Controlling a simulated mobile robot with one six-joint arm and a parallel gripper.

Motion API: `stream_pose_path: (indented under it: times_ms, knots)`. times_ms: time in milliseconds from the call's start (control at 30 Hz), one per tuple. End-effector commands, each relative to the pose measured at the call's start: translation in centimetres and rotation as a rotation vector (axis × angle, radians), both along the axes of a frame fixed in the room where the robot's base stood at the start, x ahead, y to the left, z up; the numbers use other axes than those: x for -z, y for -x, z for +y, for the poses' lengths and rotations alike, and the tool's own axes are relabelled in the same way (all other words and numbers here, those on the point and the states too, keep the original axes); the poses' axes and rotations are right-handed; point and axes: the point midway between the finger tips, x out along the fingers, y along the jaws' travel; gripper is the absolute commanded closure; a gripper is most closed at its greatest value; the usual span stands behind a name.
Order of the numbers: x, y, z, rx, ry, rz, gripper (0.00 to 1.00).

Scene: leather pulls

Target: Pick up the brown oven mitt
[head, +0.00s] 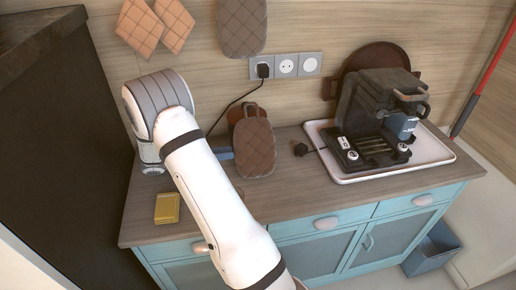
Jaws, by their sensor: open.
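A brown quilted oven mitt (254,147) stands upright on the wooden counter, right of my white arm. Another brown quilted piece (242,27) hangs on the wall above it. My arm crosses the counter in front and bends at the left, near the wall. My gripper cannot be made out; the arm hides the area left of the mitt. A small blue piece (222,153) shows between my arm and the mitt; I cannot tell what it belongs to.
A dark coffee machine (372,117) stands on a white tray (436,151) at the right. A yellow block (167,208) lies at the counter's front left. A black cable (232,103) runs from the wall socket past the mitt. The counter in front of the mitt is clear.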

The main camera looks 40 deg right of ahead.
Motion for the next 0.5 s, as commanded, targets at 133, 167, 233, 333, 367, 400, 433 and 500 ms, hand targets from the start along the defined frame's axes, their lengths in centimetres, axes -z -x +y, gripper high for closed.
stream_pose_path:
  times_ms: [133, 167, 233, 333, 367, 400, 433, 500]
  knots:
    - [0.1, 0.0, -0.8, -0.011, 0.018, 0.021, 0.56]
    - [0.1, 0.1, -1.1, -0.011, 0.018, 0.021, 0.56]
    - [0.1, 0.5, -1.8, -0.012, 0.017, 0.021, 0.56]
    - [0.1, 0.9, -2.5, -0.012, 0.016, 0.020, 0.56]
    - [0.2, 1.0, -2.7, -0.012, 0.016, 0.020, 0.56]
    - [0.2, 1.2, -3.1, -0.012, 0.016, 0.019, 0.56]
    - [0.2, 1.3, -3.3, -0.012, 0.016, 0.019, 0.56]
    - [0.2, 1.8, -4.3, -0.011, 0.015, 0.021, 0.56]
